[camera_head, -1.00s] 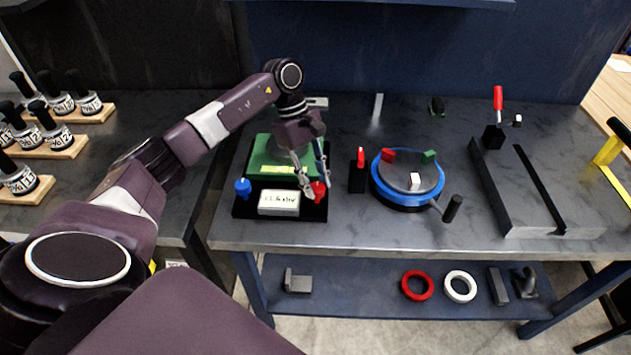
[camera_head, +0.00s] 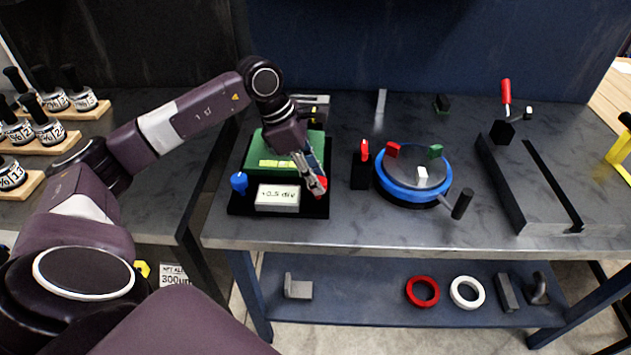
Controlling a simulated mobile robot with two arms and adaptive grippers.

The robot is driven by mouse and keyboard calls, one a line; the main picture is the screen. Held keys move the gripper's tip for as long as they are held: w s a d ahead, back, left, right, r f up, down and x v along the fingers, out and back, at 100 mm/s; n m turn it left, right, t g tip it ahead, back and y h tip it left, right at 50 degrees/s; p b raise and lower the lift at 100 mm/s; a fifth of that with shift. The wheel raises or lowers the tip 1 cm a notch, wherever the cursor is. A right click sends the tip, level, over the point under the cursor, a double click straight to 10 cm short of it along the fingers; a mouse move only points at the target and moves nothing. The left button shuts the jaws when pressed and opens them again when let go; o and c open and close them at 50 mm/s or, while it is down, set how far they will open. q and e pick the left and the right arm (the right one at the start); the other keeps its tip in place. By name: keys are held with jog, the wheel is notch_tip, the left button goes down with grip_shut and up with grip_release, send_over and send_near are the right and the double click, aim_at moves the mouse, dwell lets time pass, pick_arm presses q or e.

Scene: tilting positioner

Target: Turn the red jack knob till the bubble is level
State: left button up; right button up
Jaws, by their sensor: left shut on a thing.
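The red jack knob (camera_head: 322,181) is at the right front corner of the tilting positioner, partly hidden by my left gripper. My left gripper (camera_head: 318,188) comes down from above and is shut on the red knob. The green plate (camera_head: 254,151) of the positioner sits on a black base (camera_head: 236,209). A yellow-green level vial (camera_head: 277,164) lies on the plate; its bubble is too small to make out. A white display (camera_head: 277,198) in front appears to read "+0.5 div". A blue knob (camera_head: 239,182) stands at the left front corner. My right gripper is not in view.
Right of the positioner stand a black block with a red top (camera_head: 361,171) and a blue round turntable (camera_head: 388,189) with a crank handle (camera_head: 462,204). A slotted fixture (camera_head: 500,181) with a red lever is further right. The bench front is clear.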

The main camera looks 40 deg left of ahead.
pick_arm(q)
jog(key=shift+n+t+y+b, duration=0.3)
jog(key=shift+n+b, duration=0.25)
jog(key=shift+n, duration=0.65)
jog(key=shift+r, duration=0.15)
jog(key=o, duration=1.1)
jog(key=v, duration=1.2)
jog(key=shift+d, duration=0.1)
jog(key=shift+s, duration=0.1)
